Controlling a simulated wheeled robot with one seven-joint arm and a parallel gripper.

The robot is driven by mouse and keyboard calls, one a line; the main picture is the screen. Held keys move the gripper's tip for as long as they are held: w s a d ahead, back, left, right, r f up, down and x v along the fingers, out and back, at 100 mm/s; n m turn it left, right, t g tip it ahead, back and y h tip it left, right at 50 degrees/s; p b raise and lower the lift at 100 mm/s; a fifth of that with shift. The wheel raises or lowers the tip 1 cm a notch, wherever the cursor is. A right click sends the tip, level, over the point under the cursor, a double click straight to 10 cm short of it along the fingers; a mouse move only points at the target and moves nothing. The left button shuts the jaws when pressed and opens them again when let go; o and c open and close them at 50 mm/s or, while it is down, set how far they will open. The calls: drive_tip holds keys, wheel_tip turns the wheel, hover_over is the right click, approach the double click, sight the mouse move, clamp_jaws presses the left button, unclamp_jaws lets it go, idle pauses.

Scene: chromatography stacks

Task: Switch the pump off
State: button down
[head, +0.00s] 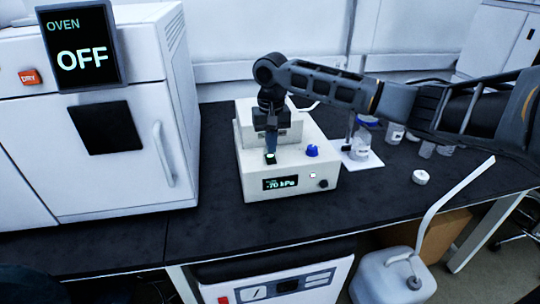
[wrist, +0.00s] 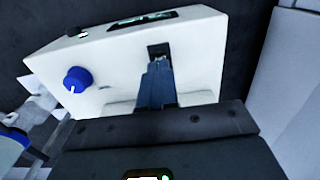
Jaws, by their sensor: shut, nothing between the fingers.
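The pump (head: 255,180) is a white box on the dark bench, and its front display (head: 280,184) is lit and reads about -70 kPa. A small black switch (head: 270,159) with a pale part sits on its top near the front edge. My gripper (head: 270,150) points down at this switch, its fingers shut and empty. In the wrist view the shut fingertips (wrist: 158,62) are right at the dark switch recess (wrist: 159,48) and hide part of it. I cannot tell whether they touch it, or which way the switch is set.
A blue knob (head: 312,151) is on the pump's top, right of the switch. An oven (head: 120,150) reading OFF stands at the left. Bottles and small jars (head: 360,146) stand at the right. The bench in front of the pump is clear.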

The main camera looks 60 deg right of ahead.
sight(272, 157)
drive_tip(key=shift+f+b, duration=0.3)
drive_tip(key=shift+f, duration=0.85)
idle(0.5)
drive_tip(key=shift+r+p, duration=3.25)
drive_tip(key=shift+r, duration=0.3)
